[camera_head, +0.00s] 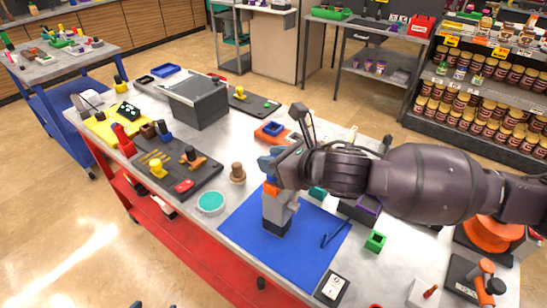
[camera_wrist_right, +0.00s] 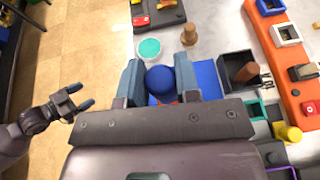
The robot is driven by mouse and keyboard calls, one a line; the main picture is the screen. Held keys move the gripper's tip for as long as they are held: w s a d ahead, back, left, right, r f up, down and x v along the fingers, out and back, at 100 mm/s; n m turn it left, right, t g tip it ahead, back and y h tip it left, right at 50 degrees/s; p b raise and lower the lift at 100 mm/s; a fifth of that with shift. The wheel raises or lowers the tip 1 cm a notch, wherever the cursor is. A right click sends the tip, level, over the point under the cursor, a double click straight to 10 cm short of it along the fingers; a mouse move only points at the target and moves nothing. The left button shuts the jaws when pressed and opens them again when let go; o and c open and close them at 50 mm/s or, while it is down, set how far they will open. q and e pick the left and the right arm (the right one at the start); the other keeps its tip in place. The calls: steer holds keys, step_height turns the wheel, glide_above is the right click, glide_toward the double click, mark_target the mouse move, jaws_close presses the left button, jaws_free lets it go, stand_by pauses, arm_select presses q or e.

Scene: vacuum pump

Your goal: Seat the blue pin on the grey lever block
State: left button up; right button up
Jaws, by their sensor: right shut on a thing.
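My right gripper (camera_head: 276,163) is shut on the blue pin (camera_wrist_right: 161,80), whose round blue top shows between the two fingers in the right wrist view. In the head view the gripper hides most of the pin. The grey lever block (camera_head: 277,211) stands upright on the blue mat (camera_head: 245,222), directly below the gripper, with an orange part (camera_head: 271,188) at its top. I cannot tell whether the pin touches the block. My left gripper (camera_wrist_right: 81,98) shows at the left of the right wrist view, with its fingers apart and empty.
A teal round dish (camera_head: 210,203) and a brown knob (camera_head: 237,173) stand left of the mat. A dark tray (camera_head: 178,172) with small parts lies farther left. A green block (camera_head: 375,241) and a blue L-shaped rod (camera_head: 335,235) lie at the right. The mat's front is bare.

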steer(key=shift+f, duration=0.2)
stand_by(0.6)
steer(key=o, duration=1)
steer(key=shift+c, duration=0.2)
steer(key=shift+r, duration=0.1)
steer(key=shift+r+p, duration=0.8)
steer(key=shift+r, duration=3.6)
